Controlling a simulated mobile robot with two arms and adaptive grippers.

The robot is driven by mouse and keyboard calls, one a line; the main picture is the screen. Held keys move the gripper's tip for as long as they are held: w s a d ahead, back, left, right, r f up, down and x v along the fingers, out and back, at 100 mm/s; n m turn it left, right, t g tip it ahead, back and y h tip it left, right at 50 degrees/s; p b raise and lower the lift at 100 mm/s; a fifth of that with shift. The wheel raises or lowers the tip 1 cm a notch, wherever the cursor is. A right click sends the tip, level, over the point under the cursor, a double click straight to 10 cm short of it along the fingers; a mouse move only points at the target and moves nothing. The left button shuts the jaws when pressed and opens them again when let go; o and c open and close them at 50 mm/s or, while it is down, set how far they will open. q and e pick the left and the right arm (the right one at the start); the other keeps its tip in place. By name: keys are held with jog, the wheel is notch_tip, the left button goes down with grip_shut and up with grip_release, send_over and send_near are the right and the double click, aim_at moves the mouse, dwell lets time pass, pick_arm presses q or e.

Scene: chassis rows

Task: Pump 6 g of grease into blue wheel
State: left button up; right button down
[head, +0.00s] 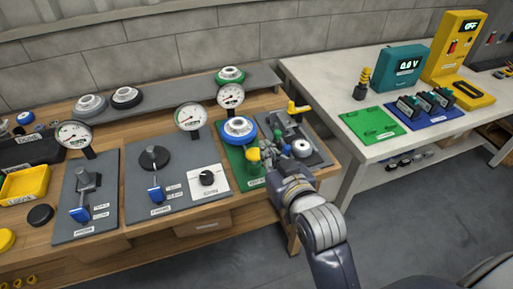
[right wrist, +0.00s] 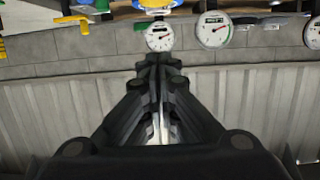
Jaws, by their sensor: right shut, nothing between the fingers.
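The blue wheel (head: 239,130), a blue ring with a pale hub, sits on a green board (head: 228,156) on the wooden bench. A round dial gauge (head: 231,96) stands behind it; a gauge also shows past my fingertips in the right wrist view (right wrist: 159,36). A yellow knob (head: 253,155) is at the front right of the wheel. My right gripper (head: 268,152) is shut and empty, just right of the knob; whether they touch I cannot tell. Its closed fingers fill the middle of the right wrist view (right wrist: 160,62). My left gripper is not in view.
Left of the green board are grey stations with gauges (head: 191,116), blue-handled levers (head: 156,192) and a white dial box (head: 208,180). A grey station with a yellow lever (head: 298,108) is at right. Spare wheels (head: 230,76) lie on the rear shelf. A pale table (head: 350,92) stands right.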

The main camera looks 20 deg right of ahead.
send_over(254, 153)
jog(key=s, duration=0.2)
jog(key=shift+w+d+f+p, duration=0.15)
jog(key=shift+f+p, duration=0.2)
jog(key=shift+f, duration=0.6)
notch_tip(254, 153, down, 3)
jog(key=shift+r, duration=0.1)
jog(key=shift+f, duration=0.65)
jog(key=shift+f, duration=0.15)
jog(key=shift+f+b, duration=0.35)
jog(key=shift+f, duration=1)
